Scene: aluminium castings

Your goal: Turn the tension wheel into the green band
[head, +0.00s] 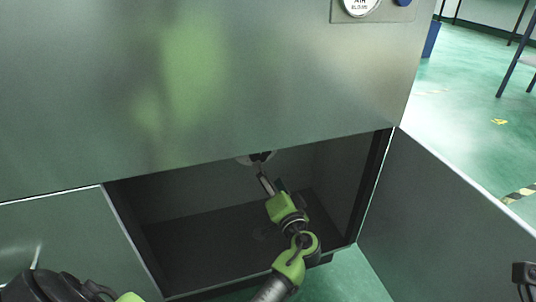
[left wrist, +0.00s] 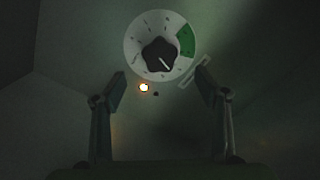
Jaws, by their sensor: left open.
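The tension wheel (left wrist: 160,55) is a black lobed knob on a round white dial with marks. Its white pointer line points to the lower right. The green band (left wrist: 187,40) covers the dial's upper right to right side, and the pointer lies outside it. In the head view the wheel (head: 262,157) shows only partly, under the upper edge of the open compartment. My left gripper (left wrist: 160,74) is open and empty, its fingers apart below and to either side of the dial. In the head view the left gripper (head: 264,182) reaches up inside the compartment. My right gripper is not seen.
A small lit lamp (left wrist: 144,87) sits below the dial. The compartment (head: 215,235) is dark inside. An open door panel (head: 445,215) stands at its right, and the large metal front (head: 200,90) overhangs it. Green floor (head: 470,100) lies at the right.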

